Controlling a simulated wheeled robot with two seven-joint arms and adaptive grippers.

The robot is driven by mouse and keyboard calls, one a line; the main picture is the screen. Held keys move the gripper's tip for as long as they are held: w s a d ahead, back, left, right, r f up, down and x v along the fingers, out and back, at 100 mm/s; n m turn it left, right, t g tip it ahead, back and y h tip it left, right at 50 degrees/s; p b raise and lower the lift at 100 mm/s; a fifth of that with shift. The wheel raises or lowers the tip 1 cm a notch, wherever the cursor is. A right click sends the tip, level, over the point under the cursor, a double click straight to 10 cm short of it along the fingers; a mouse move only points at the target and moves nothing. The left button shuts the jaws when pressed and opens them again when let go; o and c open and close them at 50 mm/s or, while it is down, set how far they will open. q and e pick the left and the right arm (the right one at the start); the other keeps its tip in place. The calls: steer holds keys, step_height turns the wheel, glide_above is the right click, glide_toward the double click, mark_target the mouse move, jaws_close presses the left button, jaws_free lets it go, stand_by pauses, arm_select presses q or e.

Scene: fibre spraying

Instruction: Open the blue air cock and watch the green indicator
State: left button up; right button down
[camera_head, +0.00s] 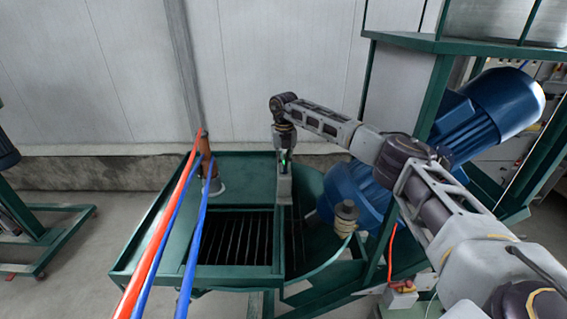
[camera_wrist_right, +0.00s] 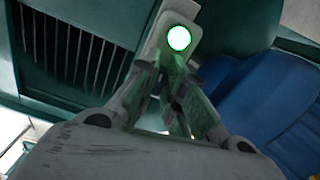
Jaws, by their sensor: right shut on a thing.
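The green indicator (camera_wrist_right: 179,38) is a round lamp, lit bright green, on a pale grey upright plate in the right wrist view. It also shows as a small green glow in the head view (camera_head: 284,157). My right gripper (camera_wrist_right: 172,72) is just below the lamp, its fingers closed together and tinted by the green light. In the head view my right gripper (camera_head: 284,148) points down at the top of the grey post. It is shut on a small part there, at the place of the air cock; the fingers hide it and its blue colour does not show. My left gripper is out of view.
A green machine table (camera_head: 140,262) with a dark slatted opening (camera_head: 232,240) lies below the gripper. Red (camera_head: 160,235) and blue (camera_head: 193,250) hoses cross at left. A large blue motor (camera_head: 490,110) and green frame stand at right, close to my right arm.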

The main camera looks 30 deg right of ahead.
steer(key=shift+d+r+m, duration=0.1)
steer(key=shift+m, duration=0.8)
steer(key=c, duration=1.5)
jaws_free()
step_height(320, 180, up, 12)
steer(key=shift+f, duration=0.1)
